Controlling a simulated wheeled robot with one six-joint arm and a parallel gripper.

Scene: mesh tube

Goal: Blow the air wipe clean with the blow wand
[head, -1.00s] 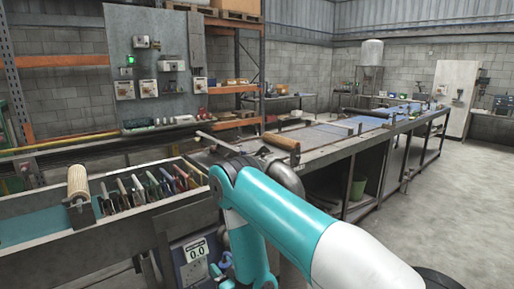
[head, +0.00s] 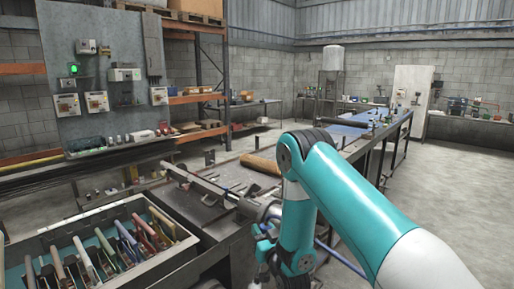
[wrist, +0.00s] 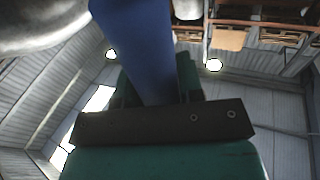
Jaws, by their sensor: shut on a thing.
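In the wrist view my gripper (wrist: 162,100) is shut on a blue part, which I take to be the blow wand (wrist: 140,45). The blue part runs from between the jaws up to the top edge of the picture, and its end is out of view. In the head view my gripper is hard to make out below and behind my teal arm. A blue hose-like line (head: 340,258) shows right of my forearm. I cannot surely pick out the air wipe; a long grey bar (head: 200,183) runs over the bench towards grey fittings beside my arm.
An open trough (head: 110,250) with several coloured-handled tools lies at lower left. A brown roller (head: 262,165) lies on the bench behind my arm. A grey panel (head: 105,60) with control boxes stands at the back left. The floor (head: 440,190) on the right is clear.

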